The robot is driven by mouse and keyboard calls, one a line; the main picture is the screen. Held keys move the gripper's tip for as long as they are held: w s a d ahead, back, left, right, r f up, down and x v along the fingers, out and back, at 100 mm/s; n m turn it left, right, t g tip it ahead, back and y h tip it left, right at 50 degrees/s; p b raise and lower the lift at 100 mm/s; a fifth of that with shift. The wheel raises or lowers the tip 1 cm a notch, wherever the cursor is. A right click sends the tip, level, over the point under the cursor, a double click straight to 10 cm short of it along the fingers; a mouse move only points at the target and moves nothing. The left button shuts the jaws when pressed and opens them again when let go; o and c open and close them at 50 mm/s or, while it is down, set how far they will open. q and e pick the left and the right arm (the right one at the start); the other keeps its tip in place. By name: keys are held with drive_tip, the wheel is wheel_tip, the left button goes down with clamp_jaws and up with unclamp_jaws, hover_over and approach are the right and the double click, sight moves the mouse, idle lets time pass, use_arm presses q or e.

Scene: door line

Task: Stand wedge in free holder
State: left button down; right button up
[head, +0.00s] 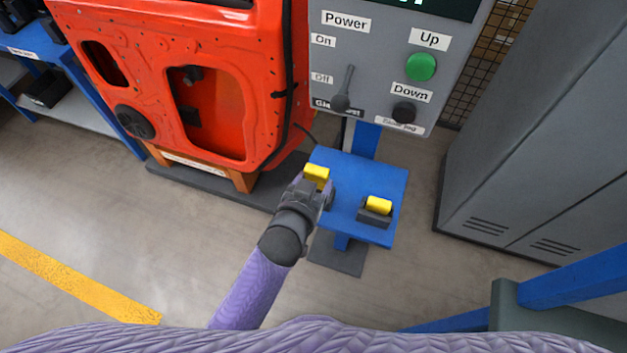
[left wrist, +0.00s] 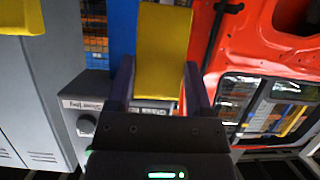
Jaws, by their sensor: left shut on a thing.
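My left gripper (head: 313,184) is shut on a yellow wedge (head: 317,171) and holds it over the left part of the small blue stand (head: 363,178). In the left wrist view the wedge (left wrist: 163,45) sits between the two fingers of the gripper (left wrist: 159,80). A second yellow wedge (head: 379,205) sits in a dark holder (head: 373,218) at the stand's right front. A dark shape just right of my gripper may be another holder, but the gripper mostly hides it. My right gripper is not in view.
A grey control panel (head: 385,75) with a lever and buttons stands behind the blue stand. An orange-red car door (head: 235,60) stands on a low base to the left. Grey lockers (head: 540,150) stand at right. The stand's middle is bare.

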use_arm(q)
drive_tip(key=shift+f, duration=0.2)
drive_tip(key=shift+f+b, duration=0.3)
drive_tip(key=shift+b, duration=0.1)
drive_tip(key=shift+f+b, duration=1.55)
drive_tip(key=shift+f, duration=0.35)
unclamp_jaws()
drive_tip(key=shift+r, duration=0.1)
